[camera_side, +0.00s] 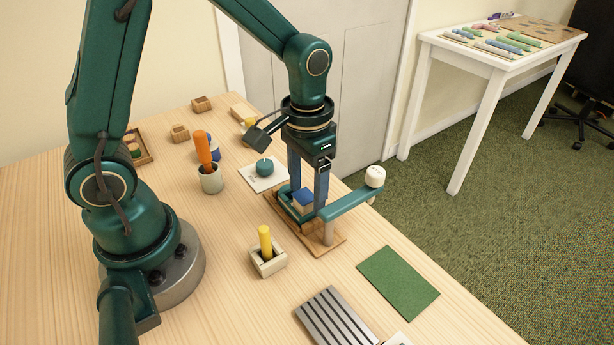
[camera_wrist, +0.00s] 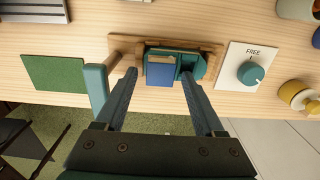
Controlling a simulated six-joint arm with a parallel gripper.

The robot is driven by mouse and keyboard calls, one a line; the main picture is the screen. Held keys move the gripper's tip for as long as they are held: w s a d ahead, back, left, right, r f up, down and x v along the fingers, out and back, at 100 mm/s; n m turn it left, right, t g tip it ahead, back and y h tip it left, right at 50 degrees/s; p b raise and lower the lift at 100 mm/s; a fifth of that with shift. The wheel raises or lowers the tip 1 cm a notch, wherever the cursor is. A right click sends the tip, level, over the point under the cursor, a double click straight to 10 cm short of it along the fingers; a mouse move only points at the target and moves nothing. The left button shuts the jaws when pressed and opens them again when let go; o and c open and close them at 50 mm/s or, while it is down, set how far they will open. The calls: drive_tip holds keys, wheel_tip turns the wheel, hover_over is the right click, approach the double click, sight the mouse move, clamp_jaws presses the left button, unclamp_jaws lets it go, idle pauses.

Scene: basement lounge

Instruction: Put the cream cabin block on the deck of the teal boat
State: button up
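The teal boat (camera_side: 285,208) sits on a wooden base; in the wrist view, its hull (camera_wrist: 187,54) lies across the top middle. A small block with a blue top (camera_side: 303,197) stands in the boat; the wrist view shows the blue face and a narrow tan-cream side (camera_wrist: 154,59). It seems to be the cabin block, but little cream shows. My gripper (camera_side: 308,198) points down over the boat. Its fingertips (camera_wrist: 159,76) lie on either side of the block with gaps visible, so it is open. The fingers hide part of the boat in the side view.
A teal lever (camera_side: 350,201) with a cream knob (camera_side: 375,176) juts from a post on the wooden base (camera_side: 325,243), close beside my gripper. Nearby are a teal dial (camera_side: 264,167) marked FREE, a yellow-handled holder (camera_side: 268,262), an orange-handled cup (camera_side: 210,180) and a green mat (camera_side: 398,282).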

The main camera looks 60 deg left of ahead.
sight(307, 195)
wheel_tip(307, 195, up, 12)
drive_tip(key=s+t, duration=0.5)
drive_tip(key=s, duration=0.4)
drive_tip(key=shift+s+a+f+t, duration=0.15)
drive_tip(key=shift+a+f+t, duration=0.15)
drive_tip(key=shift+f, duration=0.05)
